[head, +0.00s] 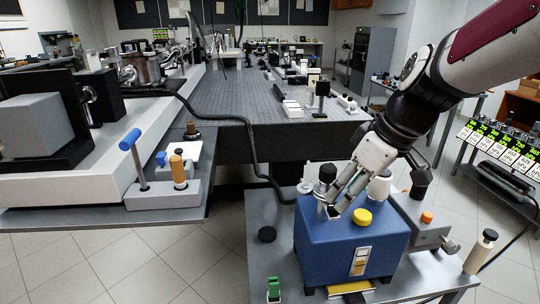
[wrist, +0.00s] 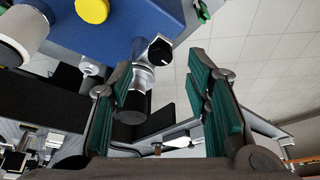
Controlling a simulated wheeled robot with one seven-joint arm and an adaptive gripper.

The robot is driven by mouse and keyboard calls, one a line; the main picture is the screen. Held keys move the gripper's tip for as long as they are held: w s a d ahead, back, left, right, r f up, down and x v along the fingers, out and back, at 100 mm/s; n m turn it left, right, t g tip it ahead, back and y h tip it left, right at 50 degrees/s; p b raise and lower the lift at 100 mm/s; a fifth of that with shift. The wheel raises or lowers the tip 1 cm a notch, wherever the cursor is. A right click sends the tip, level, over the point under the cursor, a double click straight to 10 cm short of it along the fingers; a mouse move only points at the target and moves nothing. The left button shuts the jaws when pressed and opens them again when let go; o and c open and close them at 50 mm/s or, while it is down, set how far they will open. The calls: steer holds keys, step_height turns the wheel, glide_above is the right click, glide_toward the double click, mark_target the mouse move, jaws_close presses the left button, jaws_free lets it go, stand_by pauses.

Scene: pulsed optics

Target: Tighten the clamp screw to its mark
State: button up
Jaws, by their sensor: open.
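My gripper (head: 334,208) points down at the left edge of the blue housing (head: 325,238) in the head view. In the wrist view its green-padded fingers are open (wrist: 160,68) with nothing gripped. A small black knob with a white pointer line (wrist: 160,50) shows at the edge of the blue housing (wrist: 125,22), between and beyond the fingertips. A black cylindrical knob with a silver collar (wrist: 132,104) stands close to the left finger. A black knob (head: 327,173) shows beside my fingers in the head view. I cannot tell which of these is the clamp screw, and no target mark is clear.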

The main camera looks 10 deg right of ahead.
mark_target(334, 209)
steer(key=shift+b+x, duration=0.35)
steer(key=shift+x, duration=1.65)
steer(key=shift+c, duration=0.3)
jaws_close()
